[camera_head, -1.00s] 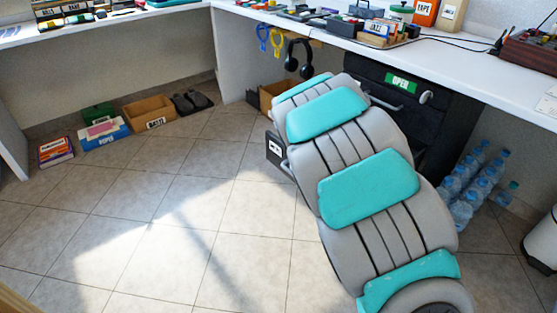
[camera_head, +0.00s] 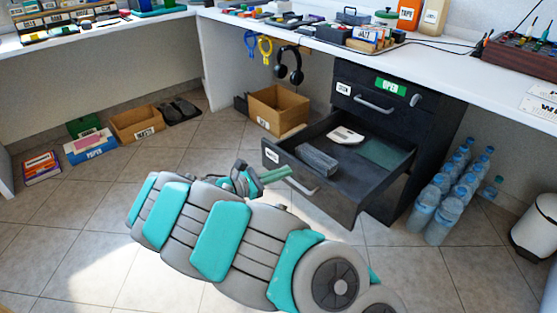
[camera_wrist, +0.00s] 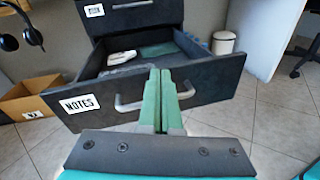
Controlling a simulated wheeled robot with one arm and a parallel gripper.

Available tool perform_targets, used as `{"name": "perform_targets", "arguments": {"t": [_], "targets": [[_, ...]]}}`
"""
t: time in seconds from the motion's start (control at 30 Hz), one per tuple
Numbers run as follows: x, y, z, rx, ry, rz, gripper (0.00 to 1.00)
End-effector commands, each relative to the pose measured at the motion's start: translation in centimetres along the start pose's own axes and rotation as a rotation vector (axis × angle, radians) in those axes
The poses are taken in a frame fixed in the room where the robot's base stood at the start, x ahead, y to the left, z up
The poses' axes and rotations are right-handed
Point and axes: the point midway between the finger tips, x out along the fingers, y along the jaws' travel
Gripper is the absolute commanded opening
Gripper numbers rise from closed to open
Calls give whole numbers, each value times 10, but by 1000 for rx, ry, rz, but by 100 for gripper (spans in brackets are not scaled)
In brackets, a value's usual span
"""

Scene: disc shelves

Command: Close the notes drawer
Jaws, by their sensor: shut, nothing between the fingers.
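The notes drawer (camera_head: 323,205) is the lower drawer of a dark cabinet (camera_head: 440,115) and stands pulled out. Its front carries a white NOTES label, readable in the wrist view (camera_wrist: 80,103), and a metal handle (camera_wrist: 130,103). Inside lie a grey block (camera_head: 317,159), a white object (camera_head: 345,135) and a flat green item (camera_head: 387,152). My gripper (camera_head: 288,172) is shut and empty, its green fingers together. In the wrist view the fingertips (camera_wrist: 159,72) overlap the middle of the drawer front and hide part of the handle. I cannot tell whether they touch it.
The upper drawer (camera_head: 365,100) is shut. A cardboard box (camera_head: 278,108) stands left of the cabinet, with headphones (camera_head: 289,66) hanging above. Several water bottles (camera_head: 440,210) stand to the right. The desk top (camera_head: 430,52) overhangs the cabinet.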

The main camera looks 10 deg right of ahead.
Motion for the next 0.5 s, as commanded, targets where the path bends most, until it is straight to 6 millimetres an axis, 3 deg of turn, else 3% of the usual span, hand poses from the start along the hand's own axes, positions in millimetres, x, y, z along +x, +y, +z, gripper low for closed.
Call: {"name": "perform_targets", "arguments": {"t": [0.03,0.1,0.23,0.37,0.5], "targets": [[-20,10,-12,-51,-16,52,0],[-42,19,-26,-107,-37,109,0],[-71,28,-42,-176,-65,179,0],[-81,31,-49,-201,-78,206,0],[-72,34,-49,-204,-79,207,0]]}}
